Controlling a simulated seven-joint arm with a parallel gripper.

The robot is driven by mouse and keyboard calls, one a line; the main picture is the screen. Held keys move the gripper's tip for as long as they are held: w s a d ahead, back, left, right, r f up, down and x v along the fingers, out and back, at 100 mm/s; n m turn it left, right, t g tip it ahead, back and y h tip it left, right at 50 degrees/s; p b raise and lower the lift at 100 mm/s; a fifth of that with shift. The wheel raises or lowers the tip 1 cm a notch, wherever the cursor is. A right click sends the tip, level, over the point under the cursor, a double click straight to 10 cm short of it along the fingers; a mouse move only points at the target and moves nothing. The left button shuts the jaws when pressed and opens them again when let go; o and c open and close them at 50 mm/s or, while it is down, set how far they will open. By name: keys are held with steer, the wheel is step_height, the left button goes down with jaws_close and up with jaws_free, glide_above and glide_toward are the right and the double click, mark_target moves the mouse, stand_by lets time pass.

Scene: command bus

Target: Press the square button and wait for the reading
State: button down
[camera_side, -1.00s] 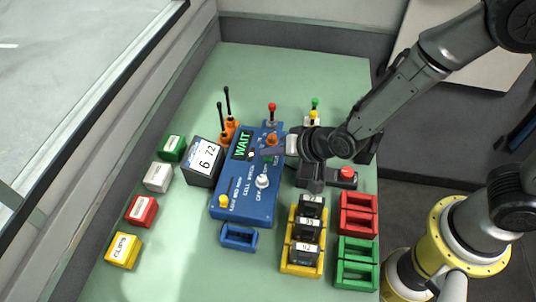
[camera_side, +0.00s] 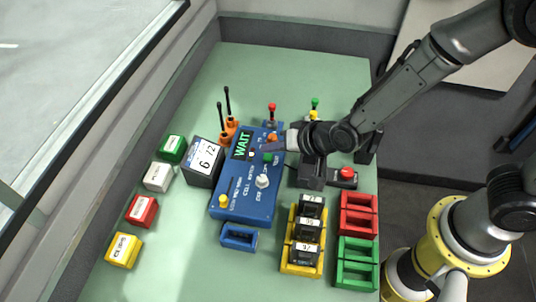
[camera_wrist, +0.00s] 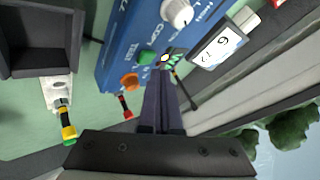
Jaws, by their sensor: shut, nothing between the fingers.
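The blue panel (camera_side: 235,190) carries a green WAIT display (camera_side: 242,145), a green button (camera_side: 268,158), an orange button (camera_side: 272,138), a white knob (camera_side: 262,181) and a yellow button (camera_side: 223,201). The button shapes are too small to tell surely which is square. My gripper (camera_side: 265,148) is shut and empty, its tips low over the panel between the display and the green and orange buttons. In the wrist view my fingers (camera_wrist: 164,85) point at a small bright spot, beside the green button (camera_wrist: 147,58) and orange button (camera_wrist: 130,82). I cannot tell whether they touch anything.
A meter (camera_side: 206,160) with a white numbered face stands left of the panel. Two dark levers on orange mounts (camera_side: 228,130) rise behind it. A yellow tray (camera_side: 287,268) with black blocks, red and green trays, and a red stop button (camera_side: 347,173) lie to the right.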

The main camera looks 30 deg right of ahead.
mark_target(272, 159)
steer(key=shift+r, duration=2.5)
